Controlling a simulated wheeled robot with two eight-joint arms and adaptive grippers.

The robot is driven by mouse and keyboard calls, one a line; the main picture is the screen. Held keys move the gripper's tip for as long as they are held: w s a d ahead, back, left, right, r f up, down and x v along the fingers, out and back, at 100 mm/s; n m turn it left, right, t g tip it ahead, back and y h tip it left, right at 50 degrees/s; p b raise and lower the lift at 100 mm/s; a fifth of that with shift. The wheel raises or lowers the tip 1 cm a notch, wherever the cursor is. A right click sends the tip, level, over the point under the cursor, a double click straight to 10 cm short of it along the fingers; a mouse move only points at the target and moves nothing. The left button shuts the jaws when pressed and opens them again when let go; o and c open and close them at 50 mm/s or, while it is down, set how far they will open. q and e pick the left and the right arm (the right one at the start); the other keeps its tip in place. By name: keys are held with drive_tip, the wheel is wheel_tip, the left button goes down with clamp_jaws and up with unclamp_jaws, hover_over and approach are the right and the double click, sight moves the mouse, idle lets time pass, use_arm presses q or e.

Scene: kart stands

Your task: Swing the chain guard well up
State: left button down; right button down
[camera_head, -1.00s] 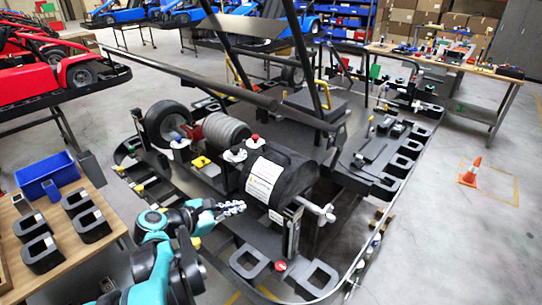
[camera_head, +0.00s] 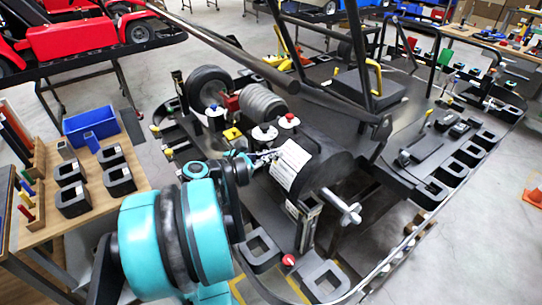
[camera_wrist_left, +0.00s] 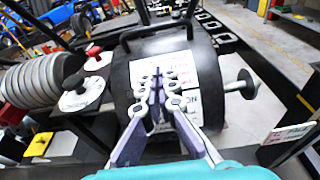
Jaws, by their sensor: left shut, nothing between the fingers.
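The chain guard looks to be the black curved cover (camera_head: 328,160) with a white printed label, at the middle of the kart stand in the head view. It is down. In the left wrist view the cover (camera_wrist_left: 195,55) fills the middle, with a dark bar handle across its upper part. My left gripper (camera_head: 272,155) is shut and empty. Its fingers (camera_wrist_left: 157,85) overlap the label in the wrist view; whether they touch the cover cannot be told. My right gripper is not in view.
A grey ribbed cylinder (camera_head: 264,102) and knobs with red tops (camera_head: 289,120) sit left of the cover. A silver shaft end (camera_head: 345,212) sticks out at its right. A long dark bar (camera_head: 240,60) crosses above. A side table (camera_head: 115,215) holds black blocks and a blue bin.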

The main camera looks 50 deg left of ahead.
sight(296, 153)
use_arm(q)
drive_tip(key=b+x, duration=0.1)
drive_tip(key=x, duration=0.5)
drive_tip(key=shift+d+f, duration=0.1)
drive_tip(key=shift+f, duration=0.1)
drive_tip(key=shift+w+r+b, duration=0.4)
drive_tip(key=shift+w+r, duration=0.85)
drive_tip(key=shift+w, duration=0.2)
drive_tip(key=shift+d+r, duration=0.1)
